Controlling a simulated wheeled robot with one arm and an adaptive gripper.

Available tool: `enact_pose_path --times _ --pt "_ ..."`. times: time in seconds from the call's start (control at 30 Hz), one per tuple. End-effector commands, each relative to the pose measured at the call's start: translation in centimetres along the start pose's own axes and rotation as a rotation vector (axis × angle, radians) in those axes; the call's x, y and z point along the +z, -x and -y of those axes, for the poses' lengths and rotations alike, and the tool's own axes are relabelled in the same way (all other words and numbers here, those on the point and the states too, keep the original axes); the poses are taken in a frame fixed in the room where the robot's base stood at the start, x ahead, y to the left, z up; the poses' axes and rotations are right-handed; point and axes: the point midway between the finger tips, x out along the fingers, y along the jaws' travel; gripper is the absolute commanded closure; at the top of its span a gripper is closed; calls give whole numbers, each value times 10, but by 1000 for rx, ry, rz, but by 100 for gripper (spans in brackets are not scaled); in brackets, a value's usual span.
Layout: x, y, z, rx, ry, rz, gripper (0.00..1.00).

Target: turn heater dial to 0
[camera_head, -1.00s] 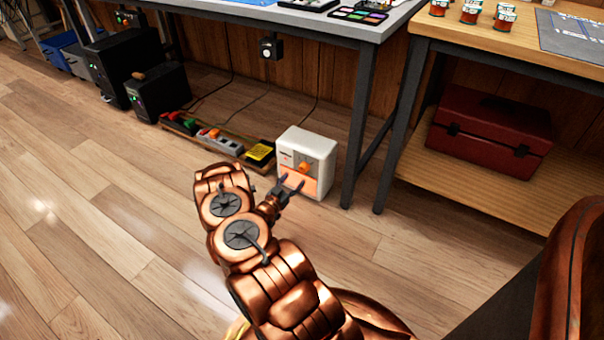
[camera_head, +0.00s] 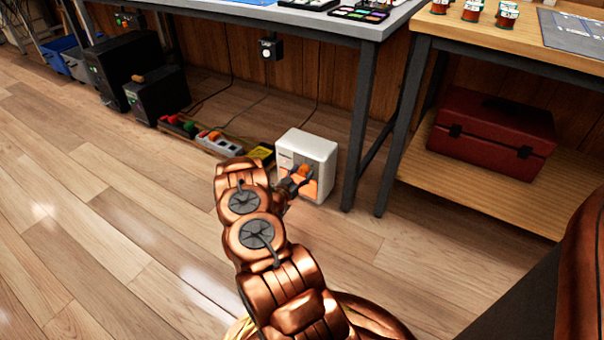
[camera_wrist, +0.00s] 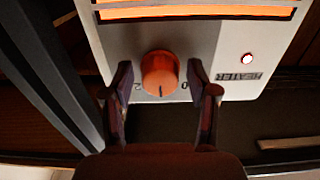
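The white heater (camera_head: 308,146) stands on the floor under the grey table. Its orange dial (camera_wrist: 160,73) shows whole in the wrist view, with its dark pointer line aimed down in the picture, between a "2" at left and a "0" at right. My gripper (camera_wrist: 160,88) is open, one finger on each side of the dial, with gaps visible between fingers and knob. In the head view my gripper (camera_head: 296,183) is at the heater's front and partly covers it. A small lamp (camera_wrist: 247,59) and an orange glowing grille (camera_wrist: 195,11) show on the heater.
A grey table leg (camera_head: 360,125) stands just right of the heater. Power strips (camera_head: 220,143) and a yellow item (camera_head: 262,151) lie to its left. A red toolbox (camera_head: 492,135) sits on the wooden bench's lower shelf. The floor in front is clear.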

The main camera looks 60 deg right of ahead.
Motion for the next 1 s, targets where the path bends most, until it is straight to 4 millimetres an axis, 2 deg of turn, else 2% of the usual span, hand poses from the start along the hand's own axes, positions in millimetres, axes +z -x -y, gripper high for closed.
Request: enact_pose_path --times 0.07,0.47,0.77,1.0 --pt "0 0 0 0 0 0 53" --pt "0 0 0 0 0 0 95" --pt "-2 0 0 -1 36 0 96" --pt "-6 0 1 -2 168 -3 96"
